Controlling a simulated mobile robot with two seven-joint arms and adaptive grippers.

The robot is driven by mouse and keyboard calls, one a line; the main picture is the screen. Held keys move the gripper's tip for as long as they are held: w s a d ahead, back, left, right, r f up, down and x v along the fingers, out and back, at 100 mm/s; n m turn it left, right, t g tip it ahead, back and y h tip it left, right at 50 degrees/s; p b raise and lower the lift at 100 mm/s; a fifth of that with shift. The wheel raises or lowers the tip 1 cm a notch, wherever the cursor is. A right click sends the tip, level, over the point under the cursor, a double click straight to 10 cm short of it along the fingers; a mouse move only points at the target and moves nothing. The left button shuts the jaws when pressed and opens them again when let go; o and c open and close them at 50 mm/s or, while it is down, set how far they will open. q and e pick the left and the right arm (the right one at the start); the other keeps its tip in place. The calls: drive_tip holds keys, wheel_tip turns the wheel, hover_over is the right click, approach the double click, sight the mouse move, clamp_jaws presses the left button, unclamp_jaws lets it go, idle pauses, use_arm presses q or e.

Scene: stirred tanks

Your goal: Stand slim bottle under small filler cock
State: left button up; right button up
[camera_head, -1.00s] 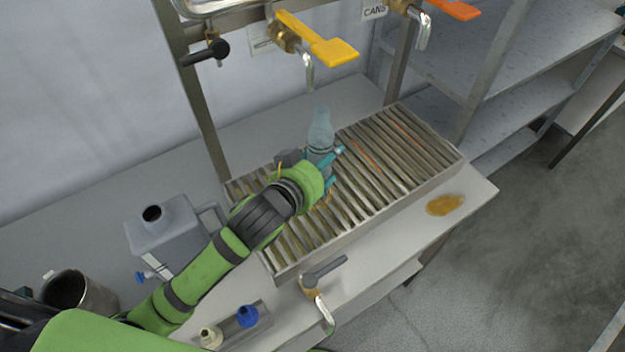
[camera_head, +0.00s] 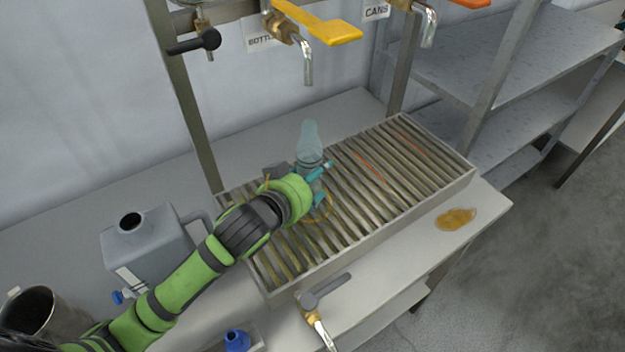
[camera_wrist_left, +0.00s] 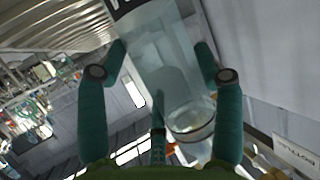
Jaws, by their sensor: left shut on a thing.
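The slim bottle (camera_head: 308,142), clear and pale bluish, is held upright or nearly so at the back part of the slatted drip rack. My left gripper (camera_head: 317,172) is shut on its lower part; the bottle also shows between the teal fingers in the left wrist view (camera_wrist_left: 168,80). I cannot tell whether its base touches the slats. A small cock with a black handle (camera_head: 196,43) is up and left of the bottle. A larger cock with a yellow handle (camera_head: 325,29) has its spout (camera_head: 307,66) above the bottle in the picture. My right gripper is not in view.
The drip rack (camera_head: 375,243) has free slats to the right. A grey jug-like can (camera_head: 150,250) and a metal pot (camera_head: 45,315) stand left. An amber puddle (camera_head: 456,219) lies right. Posts flank the rack.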

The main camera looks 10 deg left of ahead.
use_arm(q)
drive_tip(key=shift+f, duration=0.1)
drive_tip(key=o, duration=1.1)
drive_tip(key=shift+o, duration=0.2)
drive_tip(key=p+v, duration=0.6)
drive_tip(key=v, duration=0.6)
drive_tip(key=shift+r, duration=0.25)
